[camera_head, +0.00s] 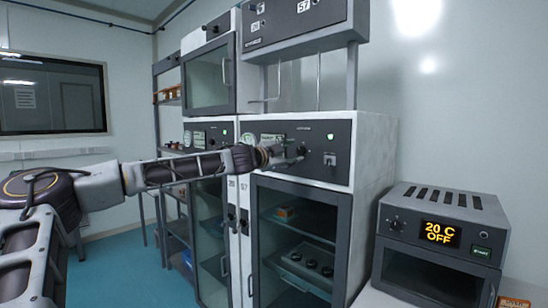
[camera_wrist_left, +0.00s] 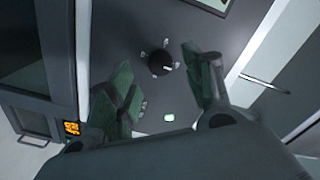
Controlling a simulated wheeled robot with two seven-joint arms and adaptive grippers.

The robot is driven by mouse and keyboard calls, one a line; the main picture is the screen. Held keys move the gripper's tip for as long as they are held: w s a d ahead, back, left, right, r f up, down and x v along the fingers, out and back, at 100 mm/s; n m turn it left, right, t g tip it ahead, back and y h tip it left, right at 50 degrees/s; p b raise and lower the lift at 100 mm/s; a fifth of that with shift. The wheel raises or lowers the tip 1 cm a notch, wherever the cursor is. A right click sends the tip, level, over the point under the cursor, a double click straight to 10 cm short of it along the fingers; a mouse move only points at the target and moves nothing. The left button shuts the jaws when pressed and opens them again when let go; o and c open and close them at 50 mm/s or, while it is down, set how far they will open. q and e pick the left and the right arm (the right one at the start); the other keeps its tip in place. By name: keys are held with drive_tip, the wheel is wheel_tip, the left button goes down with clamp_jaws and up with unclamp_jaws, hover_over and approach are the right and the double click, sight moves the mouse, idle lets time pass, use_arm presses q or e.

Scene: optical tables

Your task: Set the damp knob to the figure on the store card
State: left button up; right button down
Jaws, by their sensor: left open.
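The dark front panel (camera_head: 345,165) of the cabinet marked S7 carries a round black knob, which shows in the left wrist view (camera_wrist_left: 160,62) with small pale marks around it. A white pointer line is on the knob. My left gripper (camera_head: 284,154) reaches in from the left in front of this panel. In the left wrist view its two fingers (camera_wrist_left: 162,80) are apart, one on either side of the knob in the picture, with nothing between them. I cannot tell whether they touch the knob. I cannot make out a store card or a readable figure. My right gripper is not in view.
Below the panel is a glass door (camera_head: 300,240) with items on shelves inside. A grey oven (camera_head: 440,235) reading "20 C OFF" stands at the right. Another unit (camera_head: 300,22) sits on a raised stand above. Blue floor (camera_head: 120,270) shows at the left.

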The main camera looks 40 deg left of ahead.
use_arm(q)
drive_tip(key=s, duration=0.8)
drive_tip(key=shift+a, duration=0.3)
idle(1.3)
drive_tip(key=shift+s+f, duration=0.1)
idle(0.7)
